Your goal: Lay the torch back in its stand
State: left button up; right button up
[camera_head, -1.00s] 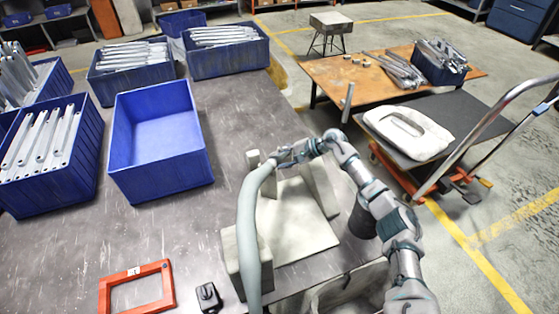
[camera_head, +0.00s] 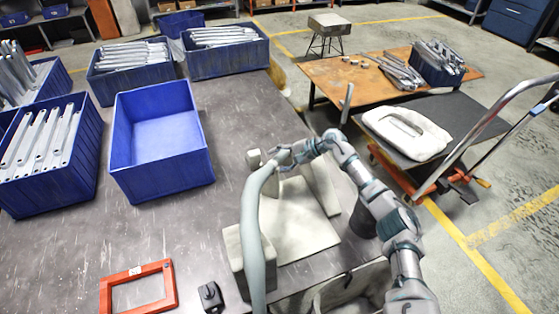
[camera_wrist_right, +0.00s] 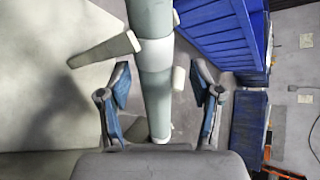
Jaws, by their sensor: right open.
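A thick grey-green curved tube, which looks like the torch with its hose (camera_head: 250,215), runs from the bottom edge up to my right gripper in the head view. The stand seems to be the pale fixture (camera_head: 305,225) of plate, blocks and posts under and beside it. My right gripper (camera_head: 277,158) is at the tube's upper end. In the right wrist view the gripper (camera_wrist_right: 163,95) is open, with its blue-padded fingers apart on either side of the tube (camera_wrist_right: 152,85), which has a lighter collar. Whether the tube rests on the stand is unclear. My left gripper is out of view.
An empty blue bin (camera_head: 160,135) stands left of the fixture, with several bins of metal brackets around it. A red frame (camera_head: 138,288) and a small black object (camera_head: 210,297) lie at the front. A cart (camera_head: 470,110) stands right. The table between bin and fixture is clear.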

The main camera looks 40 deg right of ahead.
jog(key=shift+r, duration=0.1)
jog(key=v, duration=1.1)
jog(key=shift+s+d+r, duration=0.2)
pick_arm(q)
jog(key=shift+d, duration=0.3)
pick_arm(e)
jog(key=shift+d+f, duration=0.15)
jog(key=shift+d, duration=0.25)
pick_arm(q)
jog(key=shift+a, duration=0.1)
pick_arm(e)
jog(key=shift+a, duration=0.1)
